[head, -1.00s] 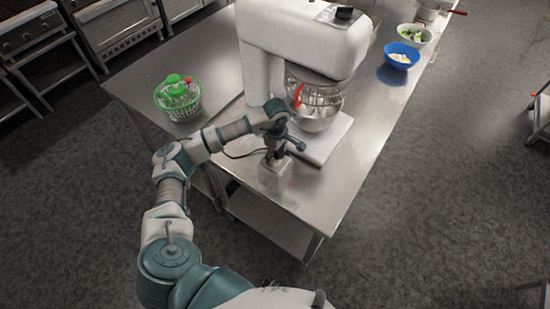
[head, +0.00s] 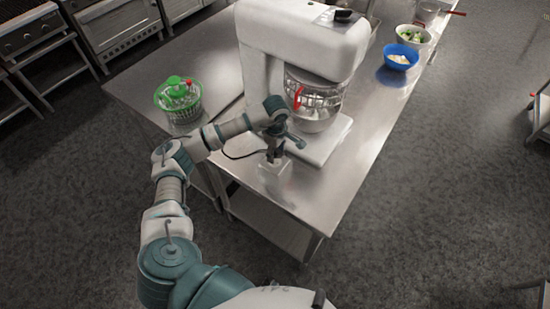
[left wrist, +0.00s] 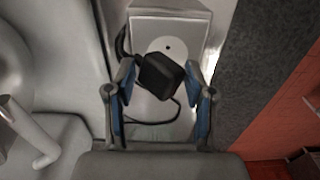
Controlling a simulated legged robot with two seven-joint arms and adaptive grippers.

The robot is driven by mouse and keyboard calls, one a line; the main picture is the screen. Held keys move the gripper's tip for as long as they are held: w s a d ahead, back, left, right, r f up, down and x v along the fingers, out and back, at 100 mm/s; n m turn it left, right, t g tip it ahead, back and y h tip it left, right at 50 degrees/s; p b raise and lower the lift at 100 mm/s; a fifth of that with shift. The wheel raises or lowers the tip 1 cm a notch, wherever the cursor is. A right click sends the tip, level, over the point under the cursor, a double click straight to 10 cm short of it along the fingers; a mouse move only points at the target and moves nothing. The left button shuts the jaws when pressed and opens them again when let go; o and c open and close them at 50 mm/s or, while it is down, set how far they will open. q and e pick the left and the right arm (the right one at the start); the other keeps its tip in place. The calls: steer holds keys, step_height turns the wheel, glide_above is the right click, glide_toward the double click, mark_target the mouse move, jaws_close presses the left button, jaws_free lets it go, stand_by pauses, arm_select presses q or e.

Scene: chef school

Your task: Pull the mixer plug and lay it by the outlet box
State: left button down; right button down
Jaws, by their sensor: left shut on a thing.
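The black mixer plug (left wrist: 163,75) is between the blue-padded fingers of my left gripper (left wrist: 160,88), which is shut on it. The left gripper also shows in the head view (head: 274,154), pointing down over the white outlet box (head: 274,168) near the table's front corner. In the left wrist view the outlet box (left wrist: 190,22) has a round socket face with one hole visible, partly covered by the plug. I cannot tell whether the plug's pins are still in the socket. A black cord (left wrist: 158,122) loops below the plug. The white mixer (head: 300,40) stands just behind. My right gripper is not in view.
The steel table (head: 345,180) has bare room right of the outlet box. A green salad spinner (head: 178,98) stands at the left. A blue bowl (head: 401,57) and a white bowl (head: 414,36) stand at the back right. The mixer's base (head: 325,142) is close to the gripper.

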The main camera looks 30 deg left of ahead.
mark_target(276, 151)
arm_select(q)
steer(key=shift+r+p, duration=0.95)
steer(key=shift+r, duration=1.05)
